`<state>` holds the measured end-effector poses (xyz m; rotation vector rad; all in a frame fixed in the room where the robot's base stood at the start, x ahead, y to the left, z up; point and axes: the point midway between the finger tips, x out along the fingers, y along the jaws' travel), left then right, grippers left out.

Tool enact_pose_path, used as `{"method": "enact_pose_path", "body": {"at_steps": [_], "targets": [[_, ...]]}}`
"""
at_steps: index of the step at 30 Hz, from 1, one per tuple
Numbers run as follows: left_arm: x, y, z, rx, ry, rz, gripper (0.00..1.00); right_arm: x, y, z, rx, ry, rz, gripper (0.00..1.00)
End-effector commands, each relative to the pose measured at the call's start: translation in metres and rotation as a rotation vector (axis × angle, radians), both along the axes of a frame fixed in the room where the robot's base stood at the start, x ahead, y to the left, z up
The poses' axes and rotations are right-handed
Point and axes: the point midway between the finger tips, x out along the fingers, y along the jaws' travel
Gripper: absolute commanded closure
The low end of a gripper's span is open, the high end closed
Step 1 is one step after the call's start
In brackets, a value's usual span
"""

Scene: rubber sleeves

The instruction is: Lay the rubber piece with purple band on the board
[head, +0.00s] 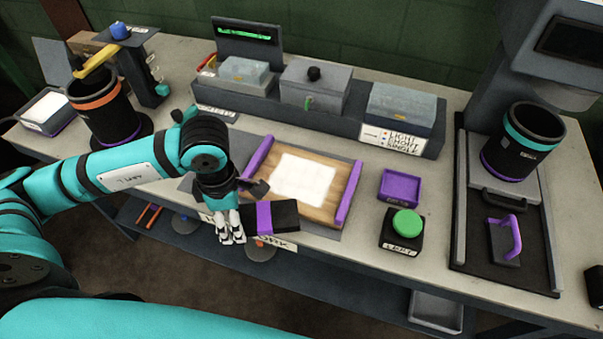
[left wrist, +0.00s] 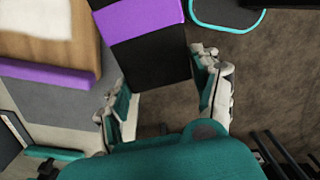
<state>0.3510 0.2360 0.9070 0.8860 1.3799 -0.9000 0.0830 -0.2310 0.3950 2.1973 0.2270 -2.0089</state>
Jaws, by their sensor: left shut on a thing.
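The rubber piece (head: 287,216) is a black block with a purple band around it. My left gripper (head: 229,230) is shut on its left end and holds it at the table's front edge, in front of the board. In the left wrist view the rubber piece (left wrist: 150,65) sits between the two fingers of the gripper (left wrist: 165,88). The wooden board (head: 341,186) lies behind it, with a white sheet (head: 305,176) on top and purple rails on its left and right sides. The board (left wrist: 84,45) also shows at the upper left of the left wrist view.
A purple tray (head: 400,186) and a green button on a black box (head: 407,224) stand right of the board. Black cups stand at far left (head: 103,110) and far right (head: 522,142). Floor shows below the front edge.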

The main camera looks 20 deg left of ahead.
Motion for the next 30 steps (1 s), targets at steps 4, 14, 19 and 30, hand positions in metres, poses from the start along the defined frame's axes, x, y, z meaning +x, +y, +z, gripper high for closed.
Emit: {"method": "enact_pose_path", "body": {"at_steps": [4, 14, 19, 30], "targets": [[-0.002, 0.011, 0.009, 0.003, 0.0, 0.447, 0.75, -0.001, 0.007, 0.01, 0.008, 0.002, -0.002, 1.0], [-0.004, 0.023, 0.016, 0.006, -0.001, 1.027, 0.75, 0.0, -0.003, 0.018, -0.004, 0.0, -0.003, 1.0], [0.01, 0.009, 0.017, 0.001, 0.0, 1.075, 0.75, 0.002, -0.007, 0.027, -0.008, -0.002, -0.004, 1.0], [0.083, -0.056, 0.01, 0.004, 0.0, 1.073, 0.75, 0.003, -0.007, 0.059, -0.008, -0.003, -0.004, 1.0]]}}
